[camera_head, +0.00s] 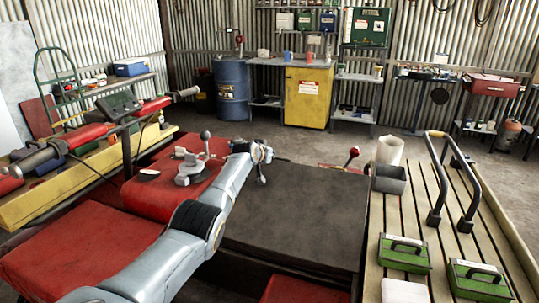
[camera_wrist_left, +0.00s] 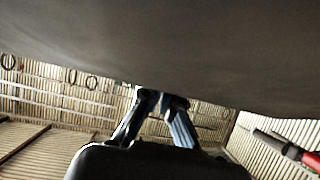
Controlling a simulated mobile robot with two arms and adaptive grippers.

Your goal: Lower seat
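The seat (camera_head: 292,215) is a dark, flat, padded panel in the middle of the head view, beside the quad's red bodywork (camera_head: 170,190). My left arm crosses over the red bodywork and the seat's left edge. My left gripper (camera_head: 264,166) is over the far left part of the seat and looks open and empty. In the left wrist view, a broad dark surface (camera_wrist_left: 160,50), likely the seat, fills the top. The gripper's fingers (camera_wrist_left: 162,98) point towards its edge with a gap between them. Contact cannot be told. My right gripper is not in view.
The handlebar (camera_head: 120,108) stands at left. A red-knobbed lever (camera_head: 352,155) is behind the seat's far edge. Open floor lies beyond.

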